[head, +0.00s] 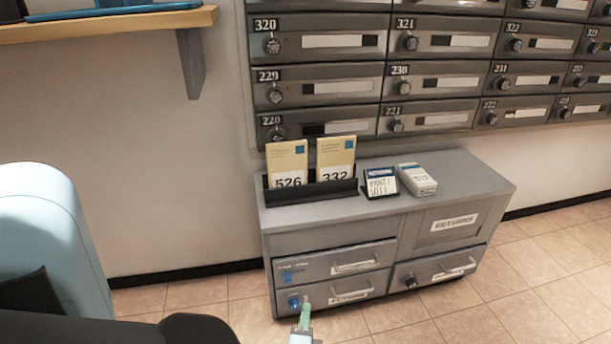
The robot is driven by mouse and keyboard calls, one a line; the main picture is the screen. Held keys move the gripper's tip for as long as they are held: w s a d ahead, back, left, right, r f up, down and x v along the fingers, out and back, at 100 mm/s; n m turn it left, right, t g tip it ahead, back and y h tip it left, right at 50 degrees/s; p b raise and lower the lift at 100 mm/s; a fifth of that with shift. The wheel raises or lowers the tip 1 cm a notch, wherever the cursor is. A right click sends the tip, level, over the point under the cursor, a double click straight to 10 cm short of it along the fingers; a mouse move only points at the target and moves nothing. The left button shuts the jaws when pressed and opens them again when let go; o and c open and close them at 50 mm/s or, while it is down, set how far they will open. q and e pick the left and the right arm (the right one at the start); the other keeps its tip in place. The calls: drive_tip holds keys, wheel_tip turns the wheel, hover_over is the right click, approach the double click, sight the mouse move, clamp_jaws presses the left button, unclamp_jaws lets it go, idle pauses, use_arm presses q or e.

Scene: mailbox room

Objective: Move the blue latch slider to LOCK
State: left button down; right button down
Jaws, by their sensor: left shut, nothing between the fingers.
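A grey cabinet (430,205) stands against the wall. Its upper left drawer (330,262) has a small blue piece (288,276) at its left. The lower left drawer (365,283) has another blue piece (294,301) at its left end. Which one is the latch slider, and any LOCK lettering, is too small to tell. My left gripper (305,312) shows at the bottom, with green fingertips shut and empty. In the picture its tips lie just right of and below the lower blue piece; I cannot tell if they touch. My right gripper is not in view.
On the cabinet top are a black holder (310,192) with cards 526 and 332, a small sign (381,183) and a white-grey box (417,179). A wall of mailboxes (430,80) is above. A wooden shelf (110,25) is upper left. Tiled floor (540,270) is clear at right.

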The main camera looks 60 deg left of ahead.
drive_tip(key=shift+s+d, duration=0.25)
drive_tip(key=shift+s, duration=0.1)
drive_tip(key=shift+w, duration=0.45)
